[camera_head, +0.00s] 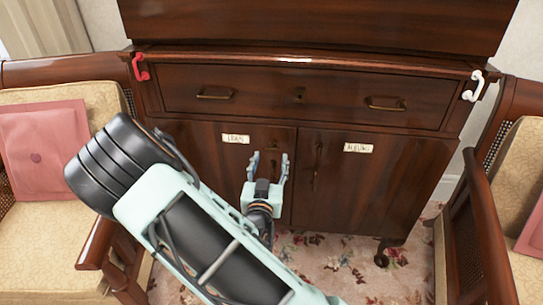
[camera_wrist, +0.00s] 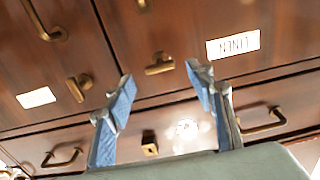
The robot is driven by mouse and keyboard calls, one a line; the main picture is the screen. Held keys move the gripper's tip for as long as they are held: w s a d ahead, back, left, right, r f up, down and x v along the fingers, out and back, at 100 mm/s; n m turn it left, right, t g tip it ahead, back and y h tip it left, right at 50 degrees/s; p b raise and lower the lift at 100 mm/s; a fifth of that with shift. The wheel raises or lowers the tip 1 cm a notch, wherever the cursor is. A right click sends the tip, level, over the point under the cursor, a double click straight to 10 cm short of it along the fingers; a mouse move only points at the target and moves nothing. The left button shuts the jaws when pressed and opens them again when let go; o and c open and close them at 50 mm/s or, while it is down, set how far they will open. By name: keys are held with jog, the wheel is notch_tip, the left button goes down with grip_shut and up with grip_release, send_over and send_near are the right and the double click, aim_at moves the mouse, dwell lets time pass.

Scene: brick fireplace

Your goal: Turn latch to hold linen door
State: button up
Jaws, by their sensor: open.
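The linen door (camera_head: 210,155) is the left dark wooden door of the cabinet, with a small white label (camera_head: 236,139). In the wrist view the label (camera_wrist: 233,44) reads LINEN upside down. A brass latch (camera_wrist: 160,64) sits near that door's upper inner edge, beyond the gap between my fingers and apart from them. The door looks shut.
A second brass latch (camera_wrist: 78,88) is on the right door (camera_head: 375,190), which has its own label (camera_head: 358,148). Above is a drawer (camera_head: 300,98) with two brass pulls. Armchairs (camera_head: 60,170) flank both sides.

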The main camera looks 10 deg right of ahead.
aim_at(272, 150)
jog(key=shift+x, duration=1.8)
jog(key=c, duration=1.2)
jog(key=shift+o, duration=0.2)
